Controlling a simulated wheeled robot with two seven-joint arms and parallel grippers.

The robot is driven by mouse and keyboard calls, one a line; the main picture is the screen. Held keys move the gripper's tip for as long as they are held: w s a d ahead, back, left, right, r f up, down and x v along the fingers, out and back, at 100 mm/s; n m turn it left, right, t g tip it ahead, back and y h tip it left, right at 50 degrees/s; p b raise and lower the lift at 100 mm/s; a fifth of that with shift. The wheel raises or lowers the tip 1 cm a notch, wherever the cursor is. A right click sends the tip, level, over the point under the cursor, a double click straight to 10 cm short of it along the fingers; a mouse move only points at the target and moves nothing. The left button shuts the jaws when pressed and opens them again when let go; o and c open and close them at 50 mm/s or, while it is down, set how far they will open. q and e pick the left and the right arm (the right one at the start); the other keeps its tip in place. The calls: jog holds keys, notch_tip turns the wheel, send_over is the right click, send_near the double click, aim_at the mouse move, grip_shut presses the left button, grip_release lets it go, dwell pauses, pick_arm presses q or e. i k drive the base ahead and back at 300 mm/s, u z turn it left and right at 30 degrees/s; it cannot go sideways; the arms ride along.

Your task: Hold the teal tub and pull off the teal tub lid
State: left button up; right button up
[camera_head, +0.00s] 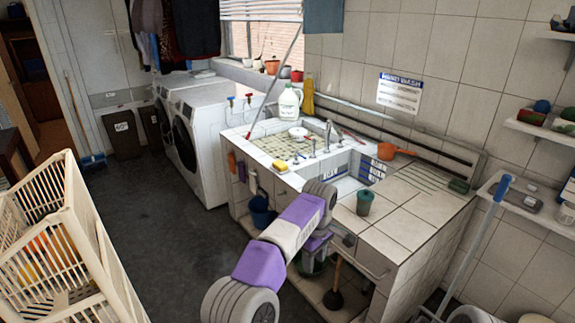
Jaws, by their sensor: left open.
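The teal tub (364,206) stands upright on the tiled counter, near its front edge and just right of my left arm. A lid (366,194) seems to close its top, but it is too small to tell clearly. My left gripper (347,240) hangs below the purple and grey arm, at the counter's front edge. It is open and empty, lower in the picture than the tub and apart from it. My arm partly hides its fingers. My right gripper is not in view.
The tiled counter (408,217) is clear right of the tub. The sink basin (300,146) lies behind left, with an orange pan (392,151) beyond the tub. A blue-handled pole (478,235) leans at right. A cream laundry basket (105,255) stands at left.

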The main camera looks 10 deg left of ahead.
aim_at(365, 195)
jog(key=u, duration=0.55)
jog(key=i, duration=2.3)
jog(key=z, duration=2.1)
